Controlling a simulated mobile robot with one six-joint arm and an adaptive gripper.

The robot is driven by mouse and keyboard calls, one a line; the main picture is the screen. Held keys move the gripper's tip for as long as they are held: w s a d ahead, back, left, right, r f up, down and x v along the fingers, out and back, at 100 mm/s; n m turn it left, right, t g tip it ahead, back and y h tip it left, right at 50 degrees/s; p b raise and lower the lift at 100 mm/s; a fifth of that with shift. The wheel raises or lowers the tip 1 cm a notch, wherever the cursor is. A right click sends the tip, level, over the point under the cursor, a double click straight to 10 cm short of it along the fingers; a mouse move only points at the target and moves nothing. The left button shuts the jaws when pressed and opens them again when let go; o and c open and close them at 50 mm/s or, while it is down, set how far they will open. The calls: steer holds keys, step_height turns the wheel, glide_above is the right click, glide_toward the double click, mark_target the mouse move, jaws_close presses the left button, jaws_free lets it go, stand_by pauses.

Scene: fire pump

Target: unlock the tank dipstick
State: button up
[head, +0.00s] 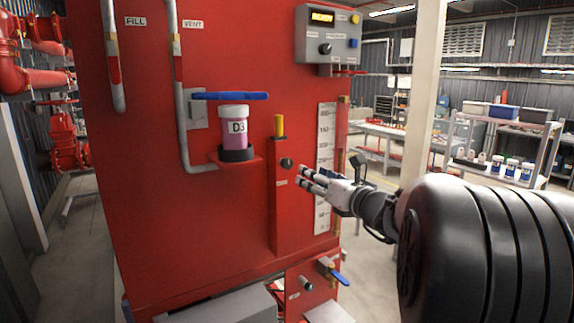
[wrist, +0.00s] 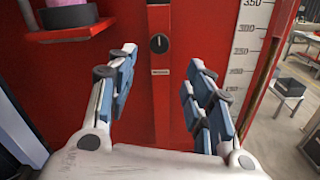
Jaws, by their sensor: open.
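The tank dipstick's yellow handle (head: 279,124) stands upright at the top of a narrow red housing (head: 287,215) on the front of the red tank. A small round black knob (head: 287,163) sits on the housing below it, over a small label. In the wrist view the knob (wrist: 158,43) has a light mark that looks upright, and it lies straight beyond the gap between the fingers. My gripper (head: 305,180) is open and empty, just right of and slightly below the knob in the head view, apart from it. It also shows in the wrist view (wrist: 162,64).
A jar labelled D3 (head: 234,130) stands on a red shelf left of the housing, under a blue lever (head: 231,96). A white level scale (head: 325,150) is on the right. A control box (head: 328,35) is above. A blue-handled valve (head: 333,270) is below.

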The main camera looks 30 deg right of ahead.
mark_target(289, 164)
steer(key=w+p, duration=0.1)
steer(key=w, duration=1)
steer(key=shift+w, duration=0.4)
steer(key=c, duration=1)
steer(key=shift+c, duration=0.2)
